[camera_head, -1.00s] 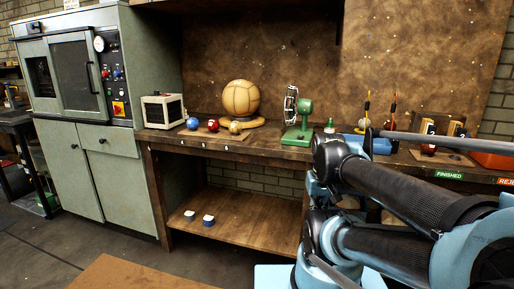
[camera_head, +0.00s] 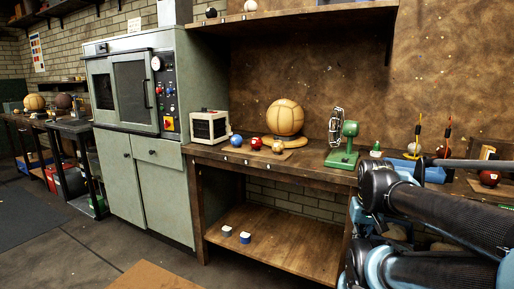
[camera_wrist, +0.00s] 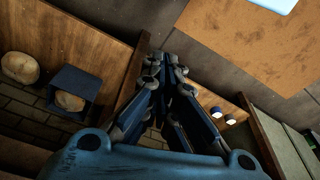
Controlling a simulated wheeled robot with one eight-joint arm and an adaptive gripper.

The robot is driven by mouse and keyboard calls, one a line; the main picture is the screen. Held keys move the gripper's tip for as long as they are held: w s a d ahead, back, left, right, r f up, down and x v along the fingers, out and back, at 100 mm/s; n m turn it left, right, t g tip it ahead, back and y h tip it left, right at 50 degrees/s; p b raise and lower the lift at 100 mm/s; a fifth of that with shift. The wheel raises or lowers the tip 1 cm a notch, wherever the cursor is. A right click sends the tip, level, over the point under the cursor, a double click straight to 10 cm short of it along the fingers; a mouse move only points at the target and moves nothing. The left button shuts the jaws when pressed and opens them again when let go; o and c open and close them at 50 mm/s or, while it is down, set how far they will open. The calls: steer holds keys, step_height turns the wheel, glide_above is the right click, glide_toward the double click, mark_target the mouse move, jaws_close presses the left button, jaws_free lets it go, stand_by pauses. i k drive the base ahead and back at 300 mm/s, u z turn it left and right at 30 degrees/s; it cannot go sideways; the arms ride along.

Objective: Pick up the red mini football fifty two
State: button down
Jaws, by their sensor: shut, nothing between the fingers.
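A small red ball (camera_head: 256,143) sits on a thin board on the workbench in the head view, between a blue ball (camera_head: 236,140) and a small tan ball (camera_head: 278,146). I cannot read any number on it. Another dark red ball (camera_head: 489,178) is farther right on the bench, behind my arm. My gripper (camera_wrist: 166,66) shows in the wrist view, its dark blue fingers drawn together with nothing between them. It is far from the small red ball, which I do not see in the wrist view.
The wooden bench (camera_head: 215,157) has a lower shelf. A grey-green cabinet (camera_head: 167,190) stands left. Open floor lies in front.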

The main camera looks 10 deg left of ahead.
mark_target(256, 143)
steer(key=z, duration=2)
steer(key=k, duration=1.55)
steer(key=u, duration=2.05)
steer(key=i, duration=0.4)
steer(key=u, duration=0.05)
